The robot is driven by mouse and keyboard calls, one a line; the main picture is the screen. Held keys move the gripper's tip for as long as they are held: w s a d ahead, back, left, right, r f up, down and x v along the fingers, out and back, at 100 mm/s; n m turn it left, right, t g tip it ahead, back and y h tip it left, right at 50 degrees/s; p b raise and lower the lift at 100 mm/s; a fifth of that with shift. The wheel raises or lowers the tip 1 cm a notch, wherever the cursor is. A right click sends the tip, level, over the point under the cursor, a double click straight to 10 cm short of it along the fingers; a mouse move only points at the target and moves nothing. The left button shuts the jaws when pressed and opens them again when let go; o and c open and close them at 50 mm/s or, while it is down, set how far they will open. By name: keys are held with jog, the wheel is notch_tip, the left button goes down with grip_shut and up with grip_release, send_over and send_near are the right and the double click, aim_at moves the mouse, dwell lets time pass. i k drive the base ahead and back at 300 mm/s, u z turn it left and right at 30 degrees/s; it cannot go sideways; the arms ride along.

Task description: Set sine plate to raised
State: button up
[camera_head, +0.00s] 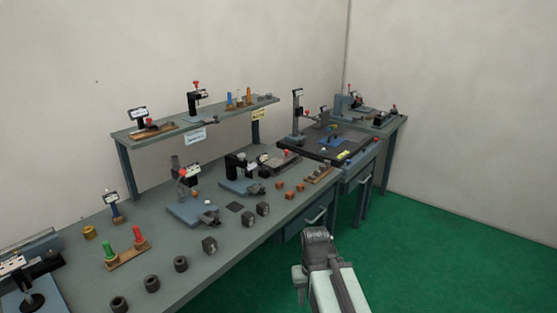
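I cannot tell for sure which item is the sine plate; the things are small here. A low dark grey block with a flat top (281,161) lies on the long bench, right of its middle, and may be it. A small blue fixture (331,141) on the dark surface plate (350,147) farther back is another candidate. Neither one's tilt can be made out. My gripper (316,236) is at the lower middle, over the green floor in front of the bench, apart from every item. Its fingers cannot be made out.
The long grey bench (152,222) carries gauge stands, dark blocks, rings and green and red plugs (138,237). A raised shelf (170,134) stands along its back with more gauges. Another table (385,127) stands in the far corner. The green floor (450,250) at right is clear.

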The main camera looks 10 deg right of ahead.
aim_at(277, 161)
jog(key=u, duration=3.65)
jog(key=k, duration=2.55)
jog(key=z, duration=2.05)
jog(key=i, duration=0.75)
jog(key=z, duration=0.05)
